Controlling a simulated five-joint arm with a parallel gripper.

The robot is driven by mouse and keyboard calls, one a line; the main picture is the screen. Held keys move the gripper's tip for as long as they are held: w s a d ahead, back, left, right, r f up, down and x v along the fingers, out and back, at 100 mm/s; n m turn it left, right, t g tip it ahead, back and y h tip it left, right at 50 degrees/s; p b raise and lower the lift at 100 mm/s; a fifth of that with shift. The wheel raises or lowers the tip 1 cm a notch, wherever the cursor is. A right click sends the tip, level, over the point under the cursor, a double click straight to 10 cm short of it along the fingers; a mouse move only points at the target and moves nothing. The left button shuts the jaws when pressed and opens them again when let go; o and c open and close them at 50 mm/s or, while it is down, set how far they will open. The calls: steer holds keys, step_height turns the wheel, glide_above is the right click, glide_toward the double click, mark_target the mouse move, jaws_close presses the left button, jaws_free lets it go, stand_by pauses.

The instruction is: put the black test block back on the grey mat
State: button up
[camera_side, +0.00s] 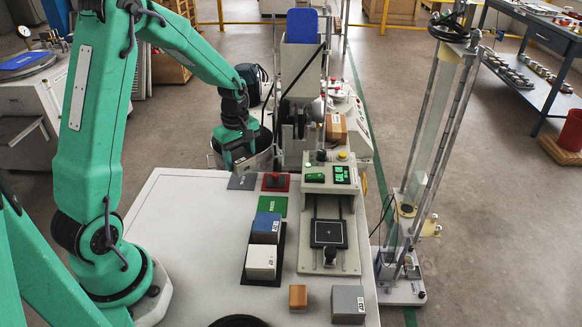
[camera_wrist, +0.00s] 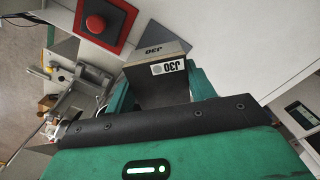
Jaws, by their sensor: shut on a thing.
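My gripper (camera_side: 239,150) hangs over the upper left part of the white table, just above the grey mat (camera_side: 242,182). In the wrist view its green fingers are shut on the black test block (camera_wrist: 155,87), which has a white label reading J30. In the side view the gripper hides most of the block. The block looks close over the mat, but I cannot tell whether it touches. Part of the mat is hidden behind the block in the wrist view.
A red pad with a red knob (camera_side: 276,181) lies right of the mat, with a green pad (camera_side: 272,206) in front. A blue block (camera_side: 266,226) and a white block (camera_side: 261,262) stand nearer. A test device (camera_side: 329,180) is at right. The table's left part is clear.

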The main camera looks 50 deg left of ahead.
steer(key=shift+f, duration=1.85)
steer(key=shift+f, duration=0.3)
steer(key=o, duration=1.8)
steer(key=shift+o, duration=0.2)
steer(key=shift+r, duration=3)
